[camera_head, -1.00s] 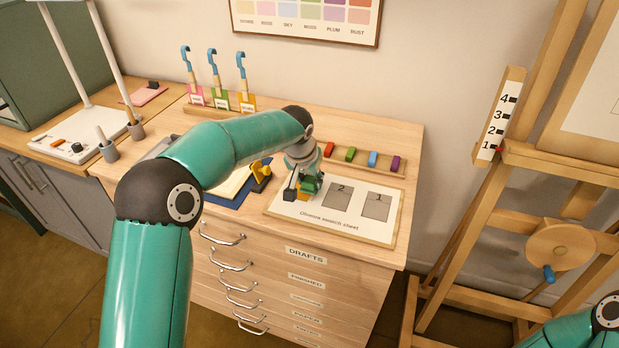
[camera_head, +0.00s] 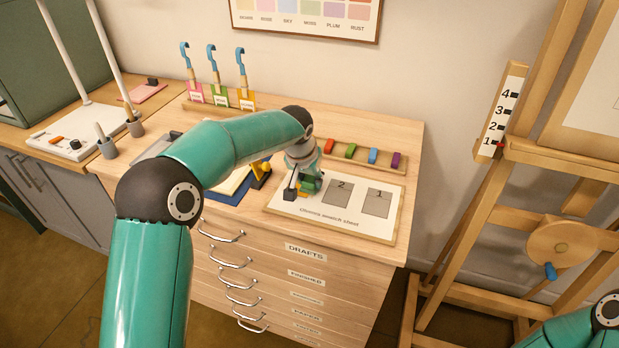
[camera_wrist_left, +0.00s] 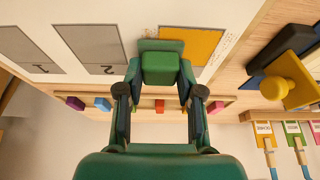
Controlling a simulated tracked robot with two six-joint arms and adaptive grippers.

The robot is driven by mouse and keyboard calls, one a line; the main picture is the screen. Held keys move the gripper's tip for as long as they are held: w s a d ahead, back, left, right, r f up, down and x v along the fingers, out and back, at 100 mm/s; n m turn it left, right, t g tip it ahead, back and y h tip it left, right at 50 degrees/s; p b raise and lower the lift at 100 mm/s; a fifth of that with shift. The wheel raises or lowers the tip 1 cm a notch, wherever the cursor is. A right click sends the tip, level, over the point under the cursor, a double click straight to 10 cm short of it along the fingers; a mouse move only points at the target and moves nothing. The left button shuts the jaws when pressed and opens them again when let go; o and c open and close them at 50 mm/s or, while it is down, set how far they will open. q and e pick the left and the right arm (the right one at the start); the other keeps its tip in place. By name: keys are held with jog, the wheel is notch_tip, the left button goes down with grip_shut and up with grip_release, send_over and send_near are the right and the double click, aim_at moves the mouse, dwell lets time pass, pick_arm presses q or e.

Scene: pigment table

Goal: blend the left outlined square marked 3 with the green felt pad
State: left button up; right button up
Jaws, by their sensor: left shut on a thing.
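The sheet (camera_head: 352,222) lies on the cabinet top, with grey squares marked 2 (camera_head: 337,195) and 1 (camera_head: 377,203). The leftmost square (camera_wrist_left: 198,46) is filled with orange-yellow colour. Its number does not show, and my gripper and the pad cover part of it. My left gripper (camera_head: 304,188) is shut on the green felt pad (camera_wrist_left: 160,67), over this left square. The pad overlaps the square's edge nearest square 2 in the wrist view. I cannot tell whether the pad presses on the paper. My right gripper is out of view.
A rail behind the sheet holds red (camera_head: 330,146), green (camera_head: 350,150), blue (camera_head: 373,157) and purple (camera_head: 396,160) blocks. A yellow-knobbed tool (camera_wrist_left: 286,88) stands just left of the sheet in the head view. Blue-hooked tools (camera_head: 214,65) stand further back.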

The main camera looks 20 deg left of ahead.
pick_arm(q)
jog(key=shift+f, duration=0.35)
jog(key=shift+a+r, duration=0.1)
jog(key=shift+a+r, duration=0.1)
jog(key=shift+a, duration=1.3)
jog(key=shift+a, duration=0.15)
jog(key=shift+w+a+p, duration=0.1)
jog(key=shift+a+p, duration=0.35)
jog(key=shift+a, duration=0.6)
jog(key=shift+a+f, duration=0.15)
jog(key=shift+f, duration=0.1)
